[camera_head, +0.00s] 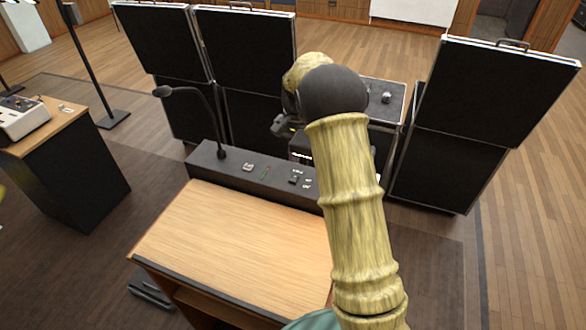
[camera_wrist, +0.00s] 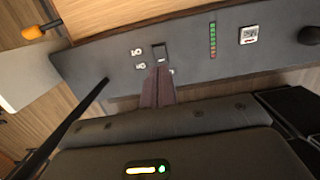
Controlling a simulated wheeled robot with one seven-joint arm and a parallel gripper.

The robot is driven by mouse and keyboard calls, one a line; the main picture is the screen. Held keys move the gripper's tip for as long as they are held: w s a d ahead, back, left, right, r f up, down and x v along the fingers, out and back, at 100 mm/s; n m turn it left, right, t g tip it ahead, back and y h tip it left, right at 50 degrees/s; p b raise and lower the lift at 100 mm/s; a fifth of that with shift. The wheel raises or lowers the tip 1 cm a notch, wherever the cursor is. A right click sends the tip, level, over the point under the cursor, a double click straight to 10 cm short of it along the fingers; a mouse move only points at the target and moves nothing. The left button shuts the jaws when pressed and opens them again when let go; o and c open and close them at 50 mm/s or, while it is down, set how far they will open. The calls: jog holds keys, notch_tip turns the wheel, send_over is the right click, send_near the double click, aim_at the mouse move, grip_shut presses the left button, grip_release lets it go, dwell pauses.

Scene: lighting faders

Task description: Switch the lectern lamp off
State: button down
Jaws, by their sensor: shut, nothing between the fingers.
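The lectern (camera_head: 240,235) has a wooden top and a dark control panel (camera_head: 228,170) along its far edge. A small dark rocker switch (camera_head: 294,179) with pale labels sits toward the panel's right; in the wrist view the rocker switch (camera_wrist: 159,52) lies just beyond my fingertips. My gripper (camera_wrist: 160,72) is shut and empty, its tips at the switch's near edge; I cannot tell whether they touch. My arm hides the panel's right end in the head view. A lit lamp is not clearly visible, and the switch's position is hard to read.
A thin gooseneck (camera_head: 207,105) rises from the panel's left part. A green-red level meter (camera_wrist: 212,40) and a square button (camera_wrist: 249,35) sit beside the switch. Black cases (camera_head: 245,45) stand behind the lectern. A side desk (camera_head: 65,150) stands at left.

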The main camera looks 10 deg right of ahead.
aim_at(293, 179)
jog(key=f+p, duration=0.1)
jog(key=f, duration=0.3)
jog(key=f+p, duration=0.1)
jog(key=f, duration=0.1)
jog(key=shift+s+a+f+p, duration=0.25)
jog(key=shift+s+f+p, duration=0.1)
jog(key=shift+f, duration=0.1)
